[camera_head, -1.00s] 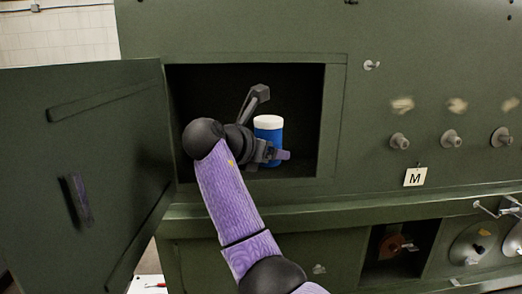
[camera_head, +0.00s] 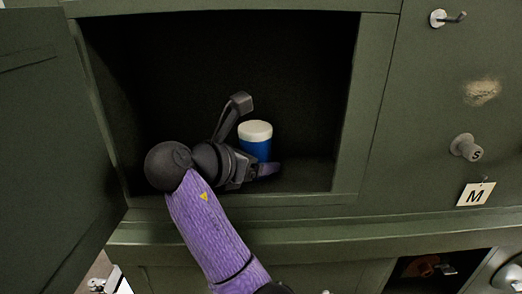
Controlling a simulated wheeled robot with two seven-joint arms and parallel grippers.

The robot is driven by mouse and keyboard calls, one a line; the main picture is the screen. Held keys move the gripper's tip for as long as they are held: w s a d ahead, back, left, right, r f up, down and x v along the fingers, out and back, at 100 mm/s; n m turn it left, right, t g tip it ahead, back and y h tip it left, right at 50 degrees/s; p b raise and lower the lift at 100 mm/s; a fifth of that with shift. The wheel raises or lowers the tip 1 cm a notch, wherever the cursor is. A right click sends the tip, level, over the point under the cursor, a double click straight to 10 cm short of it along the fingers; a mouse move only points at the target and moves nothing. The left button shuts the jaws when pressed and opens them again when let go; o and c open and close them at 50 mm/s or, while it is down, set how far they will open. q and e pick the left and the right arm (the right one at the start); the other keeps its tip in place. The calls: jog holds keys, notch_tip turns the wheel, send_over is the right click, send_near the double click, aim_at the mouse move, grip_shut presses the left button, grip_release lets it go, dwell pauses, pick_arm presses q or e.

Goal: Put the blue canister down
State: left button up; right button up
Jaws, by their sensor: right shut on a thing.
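The blue canister (camera_head: 258,149) has a white lid and stands upright inside the open compartment (camera_head: 345,120) of the green panel. My right gripper (camera_head: 254,172) reaches into the compartment from the front and is shut on the canister, low on its body. My left gripper is not in view.
The compartment door (camera_head: 45,150) stands open on the left. Free floor shows to the right of the canister, up to the right wall. A hook (camera_head: 447,18), a knob (camera_head: 466,148) and an "M" tag (camera_head: 475,194) are on the panel at right.

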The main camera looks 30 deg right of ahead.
jog(key=shift+w+d+f, duration=0.1)
jog(key=shift+w, duration=0.15)
jog(key=o, duration=1)
jog(key=shift+s+a, duration=0.4)
jog(key=shift+o, duration=1.1)
jog(key=shift+s+a+r, duration=0.3)
jog(key=shift+s+a, duration=0.05)
jog(key=shift+a, duration=0.1)
jog(key=shift+s, duration=0.1)
jog(key=shift+w+d, duration=0.2)
jog(key=shift+w+f, duration=0.1)
jog(key=shift+w, duration=0.1)
jog(key=b+v, duration=0.1)
jog(key=v, duration=0.6)
jog(key=shift+s+f+b, duration=0.1)
jog(key=shift+s+b, duration=0.1)
jog(key=shift+b, duration=0.15)
jog(key=shift+a, duration=0.2)
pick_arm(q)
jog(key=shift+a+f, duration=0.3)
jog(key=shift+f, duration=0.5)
pick_arm(e)
jog(key=shift+r, duration=0.2)
